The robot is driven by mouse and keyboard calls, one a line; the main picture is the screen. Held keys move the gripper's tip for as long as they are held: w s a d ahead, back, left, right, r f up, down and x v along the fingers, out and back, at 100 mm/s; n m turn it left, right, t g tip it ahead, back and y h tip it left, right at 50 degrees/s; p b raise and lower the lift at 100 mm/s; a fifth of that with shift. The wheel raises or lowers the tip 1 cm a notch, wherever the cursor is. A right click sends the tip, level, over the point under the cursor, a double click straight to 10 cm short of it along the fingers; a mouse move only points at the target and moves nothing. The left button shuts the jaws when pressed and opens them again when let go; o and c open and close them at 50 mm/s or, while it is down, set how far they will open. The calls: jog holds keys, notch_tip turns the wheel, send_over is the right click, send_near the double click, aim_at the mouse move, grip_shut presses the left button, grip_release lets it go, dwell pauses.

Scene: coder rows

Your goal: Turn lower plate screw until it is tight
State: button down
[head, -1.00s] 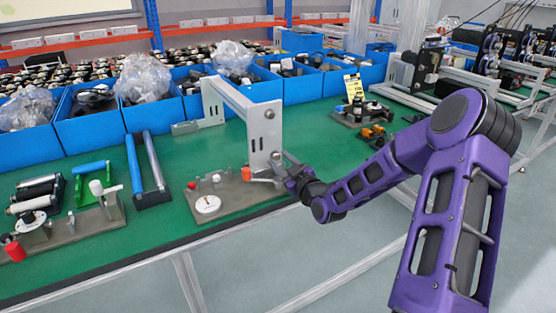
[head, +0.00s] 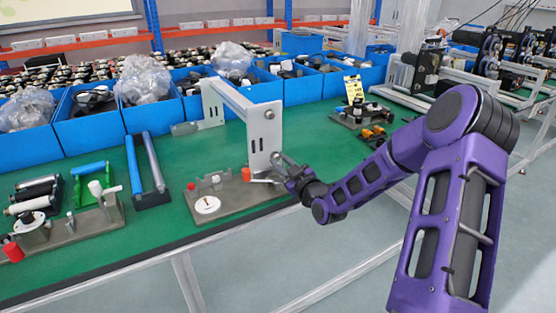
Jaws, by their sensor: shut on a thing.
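A grey upright plate (head: 262,140) stands on the bench at the end of a grey bracket arm. A round upper screw (head: 269,114) shows near its top, apart from my gripper. My gripper (head: 281,162) is at the plate's lower right edge, shut on the lower plate screw (head: 275,157). The fingers hide most of that screw, so its thread and seating cannot be seen. My purple arm reaches in from the right.
A fixture base (head: 228,198) with a white dial (head: 207,205) and a red knob (head: 246,174) lies just below the plate. Blue bins (head: 90,130) line the back.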

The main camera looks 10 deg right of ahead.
jog(key=m+p, duration=0.1)
jog(key=m, duration=0.3)
jog(key=shift+r+m, duration=0.1)
jog(key=shift+m, duration=0.2)
jog(key=m+p, duration=0.1)
jog(key=m, duration=0.4)
jog(key=c, duration=0.8)
grip_release()
jog(key=shift+c, duration=0.2)
